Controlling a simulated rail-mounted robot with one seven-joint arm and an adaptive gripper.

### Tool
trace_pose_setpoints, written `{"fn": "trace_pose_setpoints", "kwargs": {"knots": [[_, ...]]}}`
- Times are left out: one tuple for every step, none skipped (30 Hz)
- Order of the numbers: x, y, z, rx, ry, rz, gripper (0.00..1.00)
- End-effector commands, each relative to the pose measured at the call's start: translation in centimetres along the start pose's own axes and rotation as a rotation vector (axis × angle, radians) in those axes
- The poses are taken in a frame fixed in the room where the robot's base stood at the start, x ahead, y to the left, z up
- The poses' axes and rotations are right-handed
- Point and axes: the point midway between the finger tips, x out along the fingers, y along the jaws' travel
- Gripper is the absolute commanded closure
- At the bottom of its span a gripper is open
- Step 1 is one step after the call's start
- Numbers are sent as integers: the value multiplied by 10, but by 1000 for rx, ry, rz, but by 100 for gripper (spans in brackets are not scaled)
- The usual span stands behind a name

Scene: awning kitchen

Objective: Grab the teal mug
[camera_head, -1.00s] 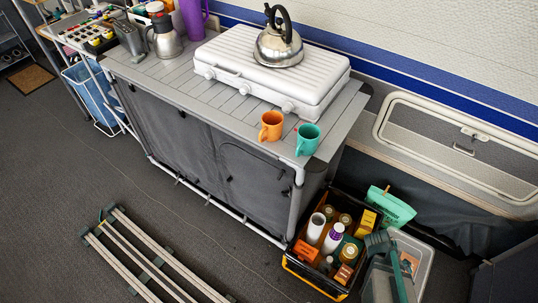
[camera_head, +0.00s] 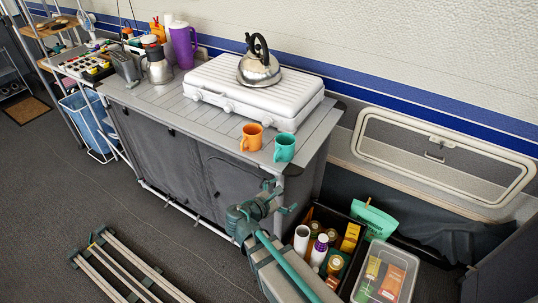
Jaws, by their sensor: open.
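The teal mug (camera_head: 285,149) stands upright near the front right corner of the grey slatted counter (camera_head: 312,140). Its handle points left. My gripper (camera_head: 281,196) is below and slightly left of the mug in the picture, in front of the counter's right front corner. Its fingers are spread, with nothing between them, and it is apart from the mug. An orange mug (camera_head: 252,138) stands just left of the teal one.
A white stove (camera_head: 240,95) with a metal kettle (camera_head: 259,70) stands behind the mugs. A black crate (camera_head: 318,216) of bottles and boxes and a clear bin (camera_head: 392,265) are on the floor at right. Wooden rails (camera_head: 120,265) lie on the floor at left.

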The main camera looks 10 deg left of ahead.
Motion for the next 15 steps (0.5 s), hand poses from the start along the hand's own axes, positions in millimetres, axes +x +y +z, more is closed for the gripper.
{"fn": "trace_pose_setpoints", "kwargs": {"knots": [[-3, 8, 6, -33, -22, 22, 0], [-6, 13, 10, -54, -35, 34, 0], [-9, 19, 14, -83, -54, 51, 0], [-11, 25, 18, -106, -69, 65, 0], [-14, 30, 22, -130, -84, 78, 0], [-18, 37, 27, -160, -106, 95, 0], [-21, 42, 31, -183, -123, 107, 0], [-24, 47, 35, -208, -140, 119, 0], [-29, 54, 41, -240, -165, 135, 0], [-33, 59, 45, -264, -184, 147, 0], [-36, 64, 49, -287, -202, 158, 0], [-42, 71, 54, -318, -227, 172, 0], [-45, 76, 58, -340, -245, 181, 0], [-48, 80, 61, -359, -262, 189, 0], [-53, 85, 66, -385, -285, 198, 0]]}}
